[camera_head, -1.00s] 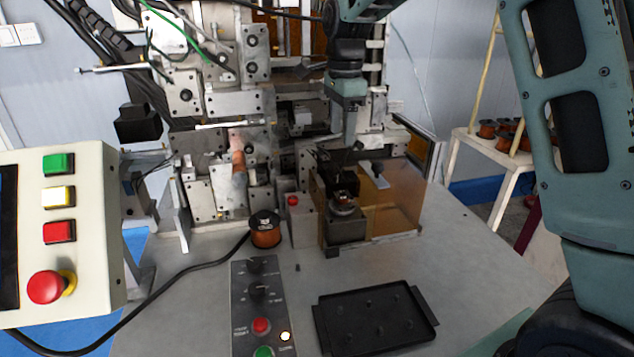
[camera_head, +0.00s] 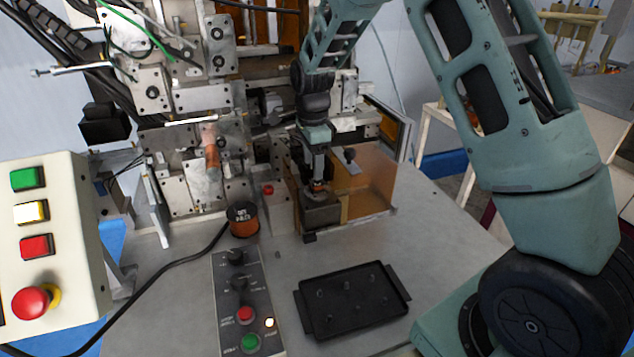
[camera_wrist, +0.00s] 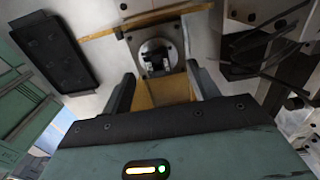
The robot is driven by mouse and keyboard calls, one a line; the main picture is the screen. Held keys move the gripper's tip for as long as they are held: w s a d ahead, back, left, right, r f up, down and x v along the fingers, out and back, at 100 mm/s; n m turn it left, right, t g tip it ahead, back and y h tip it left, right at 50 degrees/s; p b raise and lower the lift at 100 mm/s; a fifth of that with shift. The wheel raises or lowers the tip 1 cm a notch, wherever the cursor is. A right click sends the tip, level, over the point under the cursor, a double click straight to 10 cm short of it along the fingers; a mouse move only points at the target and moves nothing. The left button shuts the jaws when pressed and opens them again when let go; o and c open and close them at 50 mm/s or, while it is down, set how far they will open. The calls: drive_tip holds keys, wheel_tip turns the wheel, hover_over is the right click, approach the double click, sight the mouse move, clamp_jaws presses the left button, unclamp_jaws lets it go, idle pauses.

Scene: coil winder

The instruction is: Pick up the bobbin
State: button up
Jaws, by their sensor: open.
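A bobbin (camera_head: 242,222) with copper-coloured winding and a dark, labelled top stands upright on the table, left of the winding fixture. My gripper (camera_head: 318,176) points down over the metal fixture block (camera_head: 321,212), to the right of that bobbin and apart from it. In the wrist view my gripper (camera_wrist: 161,85) has its two dark fingers spread, with the fixture's round metal holder (camera_wrist: 154,46) showing beyond and between them. A small orange patch shows by the fingertips in the head view; I cannot tell what it is. Nothing is visibly held.
A black tray (camera_head: 352,318) with small pegs lies empty at the front; it also shows in the wrist view (camera_wrist: 55,50). A control panel (camera_head: 247,310) is left of it. An amber clear guard (camera_head: 368,185) stands right of the fixture. The winding machine (camera_head: 180,130) rises behind.

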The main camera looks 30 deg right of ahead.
drive_tip(key=f, duration=0.1)
drive_tip(key=f+p, duration=0.2)
drive_tip(key=shift+s+d+f, duration=0.15)
drive_tip(key=shift+s+f, duration=0.1)
drive_tip(key=shift+s, duration=0.05)
drive_tip(key=shift+f, duration=0.6)
drive_tip(key=c, duration=1.1)
drive_tip(key=shift+o, duration=0.2)
wheel_tip(320, 180, up, 10)
drive_tip(key=b, duration=0.3)
